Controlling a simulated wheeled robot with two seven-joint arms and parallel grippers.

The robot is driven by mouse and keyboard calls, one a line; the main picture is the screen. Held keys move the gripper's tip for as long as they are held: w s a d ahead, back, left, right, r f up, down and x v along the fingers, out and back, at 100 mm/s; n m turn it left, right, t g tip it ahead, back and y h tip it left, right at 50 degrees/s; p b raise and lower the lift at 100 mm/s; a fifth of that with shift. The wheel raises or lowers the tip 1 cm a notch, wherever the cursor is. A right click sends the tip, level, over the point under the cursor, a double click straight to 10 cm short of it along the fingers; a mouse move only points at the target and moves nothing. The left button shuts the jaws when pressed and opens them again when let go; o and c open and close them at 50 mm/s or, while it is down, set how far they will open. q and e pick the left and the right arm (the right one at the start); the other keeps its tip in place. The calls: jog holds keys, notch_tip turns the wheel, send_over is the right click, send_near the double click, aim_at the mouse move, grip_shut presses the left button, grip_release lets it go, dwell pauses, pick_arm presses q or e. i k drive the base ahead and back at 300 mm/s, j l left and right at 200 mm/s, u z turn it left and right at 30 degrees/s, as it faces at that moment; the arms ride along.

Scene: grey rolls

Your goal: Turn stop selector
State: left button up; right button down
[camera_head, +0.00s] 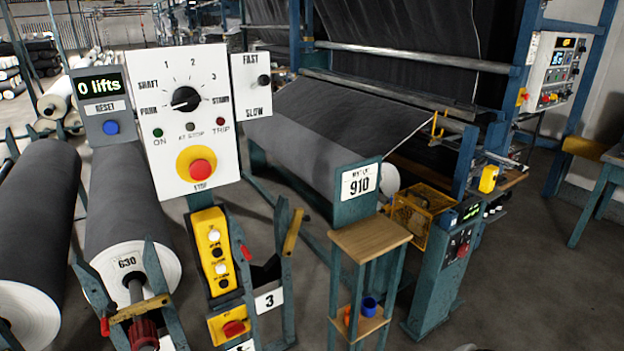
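The white control panel (222,140) stands upright at the left of the head view. Its black selector knob (186,99) sits inside a ring of marks labelled PARK, SHAFT, 1, 2, 3 and STAND. The knob's pointer seems to lie toward the left, on the PARK side. Below it are a green ON lamp (158,133), a grey AT STOP lamp (190,127) and a red TRIP lamp (220,122). Neither of my grippers shows in this view, and nothing touches the knob.
A red stop button (200,169) sits low on the panel. A FAST/SLOW knob (264,81) is to its right; a "0 lifts" counter (100,86) with a blue button (111,127) is to its left. A yellow pendant (213,249) hangs below. A wooden-topped stand (370,238) is right.

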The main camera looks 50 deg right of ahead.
aim_at(185, 99)
jog(key=z, duration=1.85)
jog(key=k+j+u, duration=0.2)
jog(key=j+u, duration=0.15)
jog(key=k+j+u, duration=0.3)
jog(key=j+u, duration=0.35)
jog(key=k+j+u, duration=0.1)
jog(key=j+u, duration=0.2)
jog(key=j, duration=0.3)
